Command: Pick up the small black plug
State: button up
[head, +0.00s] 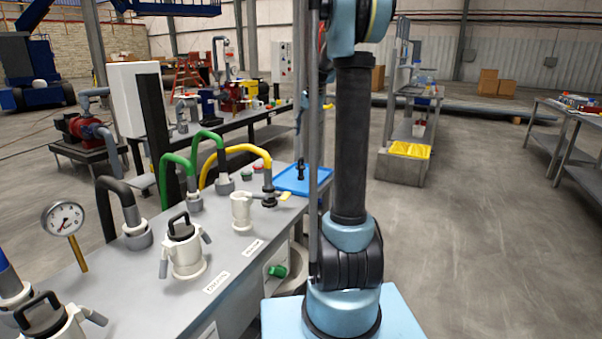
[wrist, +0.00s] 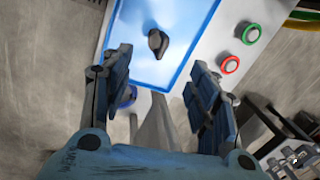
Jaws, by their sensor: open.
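The small black plug (wrist: 157,43) lies on a blue tray (wrist: 192,32) in the wrist view, above the middle of the picture. My gripper (wrist: 158,64) is open, with its two fingers spread left and right. Nothing is between the fingers, and the plug shows beyond the fingertips, roughly centred between them. In the head view the blue tray (head: 285,183) sits at the far right end of the grey bench.
A green-ringed button (wrist: 251,33) and a red-ringed button (wrist: 230,64) sit right of the tray. In the head view, green and yellow hoses (head: 236,150), white fittings (head: 185,250) and a pressure gauge (head: 63,218) stand on the bench.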

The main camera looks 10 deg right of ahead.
aim_at(300, 167)
jog(key=f, duration=0.4)
jog(key=a+f, duration=0.1)
jog(key=f, duration=0.3)
jog(key=w+f, duration=0.1)
jog(key=f, duration=0.2)
jog(key=shift+a+f, duration=0.4)
jog(key=shift+s+a+f, duration=0.1)
jog(key=shift+a+f, duration=0.15)
jog(key=shift+f, duration=1.1)
jog(key=shift+a+f, duration=0.2)
jog(key=shift+f, duration=1.1)
jog(key=shift+c, duration=0.4)
jog(key=c, duration=1)
